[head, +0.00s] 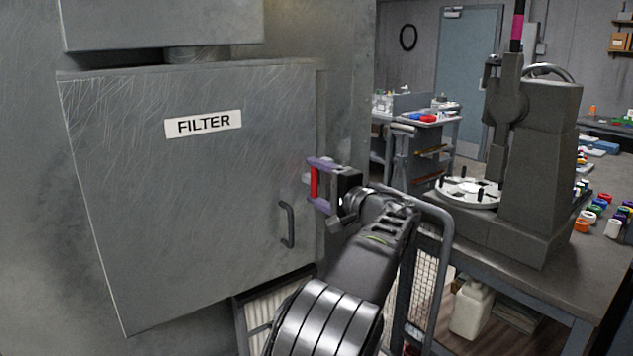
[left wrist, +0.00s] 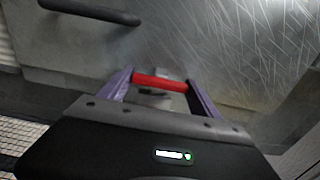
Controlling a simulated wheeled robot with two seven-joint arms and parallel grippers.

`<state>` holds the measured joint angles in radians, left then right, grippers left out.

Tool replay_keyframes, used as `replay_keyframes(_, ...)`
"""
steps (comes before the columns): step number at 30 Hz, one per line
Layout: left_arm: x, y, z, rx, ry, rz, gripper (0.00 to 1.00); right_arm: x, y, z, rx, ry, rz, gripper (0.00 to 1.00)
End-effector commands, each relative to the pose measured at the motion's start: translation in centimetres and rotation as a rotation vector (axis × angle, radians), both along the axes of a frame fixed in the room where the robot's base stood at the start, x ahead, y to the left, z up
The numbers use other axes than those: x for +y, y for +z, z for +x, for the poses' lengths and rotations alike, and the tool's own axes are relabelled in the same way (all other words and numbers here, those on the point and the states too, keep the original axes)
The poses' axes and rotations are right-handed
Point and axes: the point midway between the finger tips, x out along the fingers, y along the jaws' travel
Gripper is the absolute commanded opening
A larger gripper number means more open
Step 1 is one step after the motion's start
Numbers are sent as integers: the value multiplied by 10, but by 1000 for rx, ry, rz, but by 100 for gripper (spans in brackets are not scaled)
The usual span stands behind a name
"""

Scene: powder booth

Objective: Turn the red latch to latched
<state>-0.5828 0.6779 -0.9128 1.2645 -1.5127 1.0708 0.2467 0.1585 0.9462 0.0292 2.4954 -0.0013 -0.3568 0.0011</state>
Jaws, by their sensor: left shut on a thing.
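The red latch (head: 314,182) is on the right edge of the grey cabinet door (head: 180,200) marked FILTER. It stands upright in the head view. My left gripper (head: 318,184) is at the latch, with its purple fingers above and below it. In the left wrist view the red latch (left wrist: 160,82) spans between the two purple fingers (left wrist: 160,88), and the gripper is shut on it. The latch's mount is mostly hidden behind the gripper. My right gripper is in neither view.
A dark bar handle (head: 288,225) is on the door, left of and below the latch. A workbench (head: 560,270) with a grey press (head: 540,150) and several coloured caps stands at the right. A white jug (head: 470,308) is under it.

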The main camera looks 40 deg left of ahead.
Motion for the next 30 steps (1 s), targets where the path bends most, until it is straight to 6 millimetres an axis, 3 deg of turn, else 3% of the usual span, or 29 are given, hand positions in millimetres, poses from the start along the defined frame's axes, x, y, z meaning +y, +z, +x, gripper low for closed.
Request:
replay_keyframes(12,0,-1,0,14,-1,4,32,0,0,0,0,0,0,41)
replay_keyframes(13,0,-1,0,14,-1,4,73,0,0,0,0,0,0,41)
replay_keyframes(21,0,-1,0,12,-1,4,95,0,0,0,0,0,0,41)
replay_keyframes(30,-2,-1,0,11,-1,3,95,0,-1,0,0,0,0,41)
